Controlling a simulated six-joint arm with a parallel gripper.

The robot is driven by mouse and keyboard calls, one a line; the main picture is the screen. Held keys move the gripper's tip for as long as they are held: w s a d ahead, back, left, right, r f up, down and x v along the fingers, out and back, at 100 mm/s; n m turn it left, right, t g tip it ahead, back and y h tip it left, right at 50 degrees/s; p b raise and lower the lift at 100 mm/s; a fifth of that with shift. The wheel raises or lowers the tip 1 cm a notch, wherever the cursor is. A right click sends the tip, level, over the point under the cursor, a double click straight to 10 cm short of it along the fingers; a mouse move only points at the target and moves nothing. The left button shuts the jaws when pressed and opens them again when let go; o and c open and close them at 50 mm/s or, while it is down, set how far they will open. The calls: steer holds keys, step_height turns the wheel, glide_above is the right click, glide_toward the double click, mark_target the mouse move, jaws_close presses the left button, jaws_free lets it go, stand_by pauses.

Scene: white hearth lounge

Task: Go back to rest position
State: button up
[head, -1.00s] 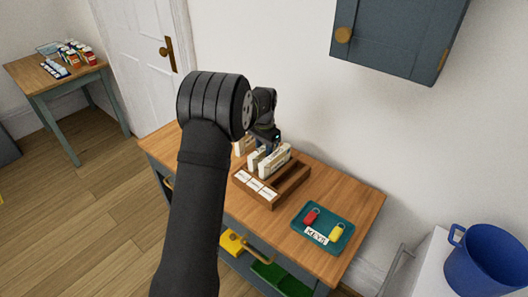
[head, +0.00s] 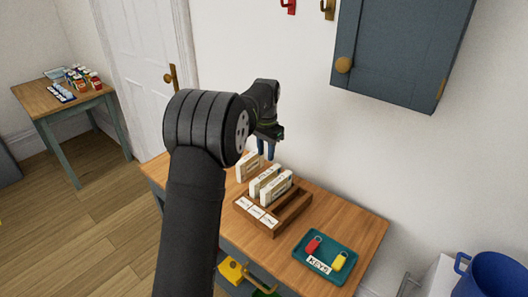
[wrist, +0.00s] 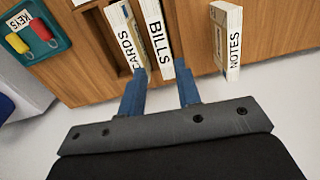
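My gripper (head: 265,153) is raised above the table, over the back of the wooden organizer (head: 273,229). In the wrist view its two blue fingers (wrist: 161,72) are apart, with nothing held between them. White blocks labelled CARDS (wrist: 122,35) and BILLS (wrist: 155,35) stand in the organizer, beyond the fingertips. A similar NOTES block (wrist: 229,40) stands on the tabletop (head: 341,219) beside the organizer. It also shows behind the organizer in the head view (head: 246,170).
A teal KEYS tray (head: 325,273) with red and yellow key tags lies on the table's right. A blue-grey cabinet (head: 400,50) hangs on the wall above. A blue bucket (head: 490,280) stands at lower right. A side table (head: 40,98) is at far left.

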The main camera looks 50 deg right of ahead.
mark_target(266, 174)
steer(key=shift+f, duration=0.1)
step_height(266, 174, down, 12)
steer(key=shift+r, duration=2.1)
